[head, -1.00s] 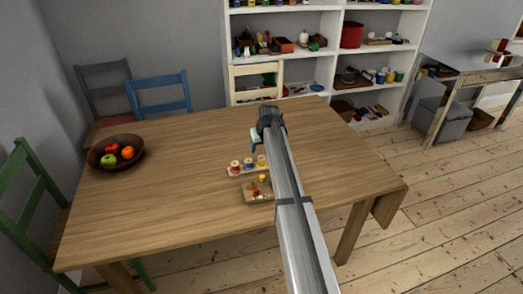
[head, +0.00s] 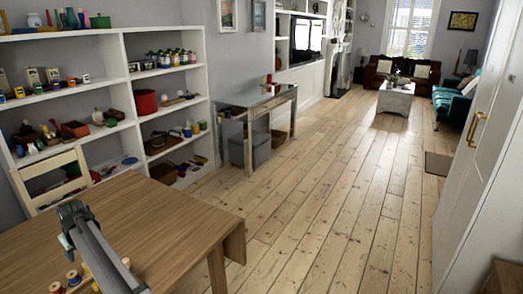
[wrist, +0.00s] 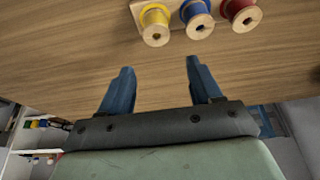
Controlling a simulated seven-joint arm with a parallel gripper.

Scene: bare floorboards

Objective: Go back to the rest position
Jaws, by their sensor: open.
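My gripper (wrist: 158,80) is open and empty in the wrist view, its two blue fingers spread apart above the wooden table (wrist: 70,60). A wooden holder with a yellow spool (wrist: 155,22), a blue spool (wrist: 196,15) and a red spool (wrist: 240,12) lies beyond the fingertips, apart from them. In the head view my arm reaches over the table (head: 150,215) at the lower left. Part of the spool holder shows at the bottom edge beside the arm, and the fingertips cannot be made out there.
A cream chair (head: 55,180) stands at the table's far side, before white shelves (head: 105,85) full of toys. The floorboards (head: 330,190) to the right are open, up to a white cabinet (head: 490,150).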

